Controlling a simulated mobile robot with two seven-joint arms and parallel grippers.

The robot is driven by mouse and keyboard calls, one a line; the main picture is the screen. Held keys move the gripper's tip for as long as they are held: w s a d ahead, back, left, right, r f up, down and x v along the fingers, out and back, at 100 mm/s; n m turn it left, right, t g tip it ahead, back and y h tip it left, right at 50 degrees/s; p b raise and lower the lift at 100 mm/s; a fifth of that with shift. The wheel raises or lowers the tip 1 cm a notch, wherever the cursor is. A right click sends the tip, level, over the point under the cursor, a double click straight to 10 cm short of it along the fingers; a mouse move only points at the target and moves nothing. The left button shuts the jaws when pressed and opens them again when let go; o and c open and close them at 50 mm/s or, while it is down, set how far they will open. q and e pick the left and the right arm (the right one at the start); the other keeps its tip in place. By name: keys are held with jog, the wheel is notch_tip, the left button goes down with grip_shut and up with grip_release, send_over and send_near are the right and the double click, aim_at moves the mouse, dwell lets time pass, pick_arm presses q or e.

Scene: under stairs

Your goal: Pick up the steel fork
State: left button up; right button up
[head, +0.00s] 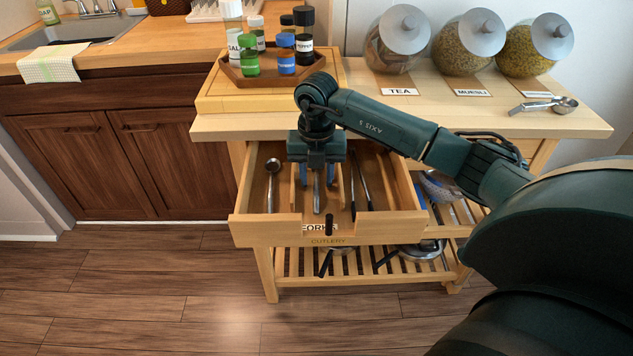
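The open cutlery drawer (400,224) of the wooden cart holds steel cutlery in compartments. A steel utensil, probably the steel fork (317,200), lies lengthwise in the middle compartment behind a partly hidden label that seems to read "FORKS". Its far end is hidden under my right gripper (317,180). The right gripper points straight down over that compartment, with its two bluish fingers apart on either side of the utensil. I cannot tell whether they touch it. My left gripper is not in view.
A steel spoon (272,175) lies in the left compartment, and dark-handled utensils (361,182) lie to the right. Wooden dividers flank the gripper closely. Above, the cart top holds a tray of bottles (262,78), glass jars (463,58) and a metal scoop (562,105).

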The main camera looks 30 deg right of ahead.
aim_at(317, 193)
jog(key=shift+c, duration=0.5)
grip_shut()
jog(key=shift+r, duration=0.15)
jog(key=shift+r, duration=0.6)
jog(key=s+a, duration=0.2)
jog(key=s, duration=0.1)
jog(key=shift+s+f, duration=0.15)
jog(key=shift+s, duration=0.15)
notch_tip(317, 193, up, 14)
jog(key=shift+p, duration=0.45)
jog(key=shift+w, duration=0.1)
